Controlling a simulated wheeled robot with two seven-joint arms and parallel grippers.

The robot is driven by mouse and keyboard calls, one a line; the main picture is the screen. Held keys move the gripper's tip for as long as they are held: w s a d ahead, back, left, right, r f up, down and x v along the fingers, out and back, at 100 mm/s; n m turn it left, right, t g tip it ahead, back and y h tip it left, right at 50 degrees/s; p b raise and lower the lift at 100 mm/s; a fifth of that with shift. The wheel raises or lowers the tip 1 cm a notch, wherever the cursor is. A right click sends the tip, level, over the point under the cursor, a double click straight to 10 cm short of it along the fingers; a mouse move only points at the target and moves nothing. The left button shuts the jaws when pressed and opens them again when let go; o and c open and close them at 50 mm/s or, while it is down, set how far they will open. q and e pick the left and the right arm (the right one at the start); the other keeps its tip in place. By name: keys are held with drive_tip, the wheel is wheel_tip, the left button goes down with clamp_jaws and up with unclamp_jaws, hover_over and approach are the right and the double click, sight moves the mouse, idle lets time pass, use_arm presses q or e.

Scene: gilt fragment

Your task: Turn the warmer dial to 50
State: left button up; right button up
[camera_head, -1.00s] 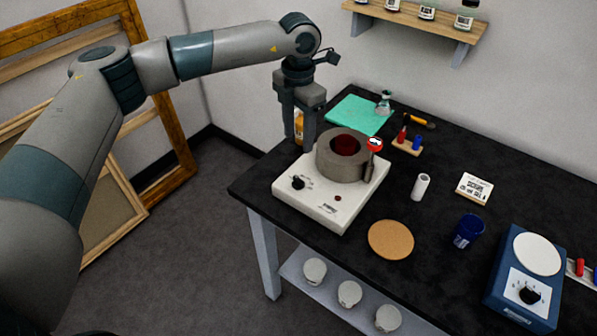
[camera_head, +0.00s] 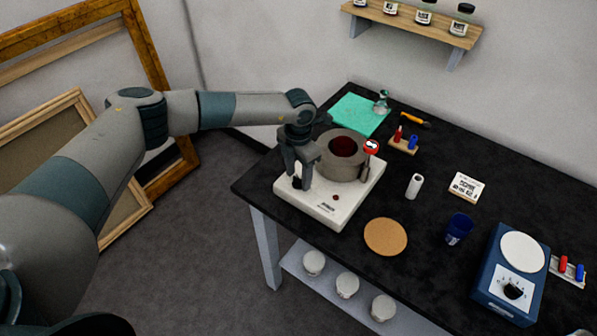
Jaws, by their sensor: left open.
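The warmer (camera_head: 322,207) is a white box on the black table with a thick grey round pot (camera_head: 341,170) on top, dark red inside. Its black dial is at the front left of the white box and is mostly hidden behind my left gripper. My left gripper (camera_head: 298,182) points down over that corner, its fingers apart at the dial. I cannot tell whether the fingers touch the dial, and its setting cannot be read. My right gripper is not in view.
A small red-topped gauge (camera_head: 371,147) stands at the pot's right side. A cork disc (camera_head: 386,237), white cylinder (camera_head: 414,186), blue cup (camera_head: 458,229) and blue device with its own dial (camera_head: 511,290) lie to the right. A green mat (camera_head: 358,115) is behind.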

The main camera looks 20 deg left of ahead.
use_arm(q)
drive_tip(key=c, duration=1)
drive_tip(key=shift+c, duration=0.2)
drive_tip(key=shift+f, duration=0.1)
